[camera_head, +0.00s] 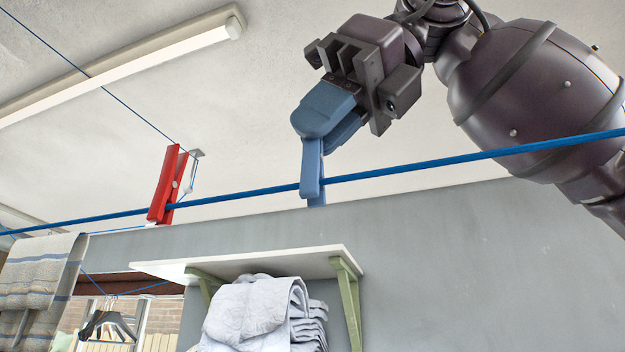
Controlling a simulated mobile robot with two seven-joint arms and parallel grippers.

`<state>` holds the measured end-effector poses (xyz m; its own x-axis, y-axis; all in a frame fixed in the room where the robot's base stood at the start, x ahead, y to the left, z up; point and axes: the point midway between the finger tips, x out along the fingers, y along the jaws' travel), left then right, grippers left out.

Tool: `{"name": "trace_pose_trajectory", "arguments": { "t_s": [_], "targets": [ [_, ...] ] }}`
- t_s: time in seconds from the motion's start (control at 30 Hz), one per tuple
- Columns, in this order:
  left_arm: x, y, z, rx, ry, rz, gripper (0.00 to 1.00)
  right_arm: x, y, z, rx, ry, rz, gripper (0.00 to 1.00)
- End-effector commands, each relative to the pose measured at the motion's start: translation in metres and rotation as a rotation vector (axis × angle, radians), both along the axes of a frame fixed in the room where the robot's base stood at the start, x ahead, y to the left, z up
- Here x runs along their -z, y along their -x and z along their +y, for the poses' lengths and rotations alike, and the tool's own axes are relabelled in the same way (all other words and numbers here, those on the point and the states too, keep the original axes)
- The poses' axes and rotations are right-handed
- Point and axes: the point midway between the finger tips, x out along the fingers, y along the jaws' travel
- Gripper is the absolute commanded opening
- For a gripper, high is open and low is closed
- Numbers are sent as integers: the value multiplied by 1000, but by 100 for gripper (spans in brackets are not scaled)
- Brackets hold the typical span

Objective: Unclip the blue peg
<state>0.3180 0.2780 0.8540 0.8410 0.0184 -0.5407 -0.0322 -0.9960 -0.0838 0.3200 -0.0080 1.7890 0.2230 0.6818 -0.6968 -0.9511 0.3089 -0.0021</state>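The blue peg (311,172) sits on the blue line (420,170) near the middle of the view. Its lower legs straddle the line, one in front and one behind. My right gripper (325,125) comes down from the upper right, and its blue-grey fingers are close together around the peg's upper end. They look shut on it, and they hide the top of the peg. My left gripper is not in view.
A red peg (167,185) is on the line to the left. A striped towel (35,275) hangs at the far left. Below, a white shelf (250,262) on green brackets stands out from the grey wall, with folded white cloths (255,315) under it.

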Motion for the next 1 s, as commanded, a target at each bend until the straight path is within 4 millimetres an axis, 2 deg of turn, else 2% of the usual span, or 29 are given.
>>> {"name": "trace_pose_trajectory", "arguments": {
  "t_s": [0.03,0.1,0.57,1.0],
  "targets": [
    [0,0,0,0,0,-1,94,0,0,0,0,0,0,8],
    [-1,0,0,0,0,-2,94,0,0,0,0,0,0,0],
    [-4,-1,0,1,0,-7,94,-1,0,0,0,0,0,0],
    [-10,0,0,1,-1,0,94,-18,3,1,-1,0,-1,0]
  ]
}}
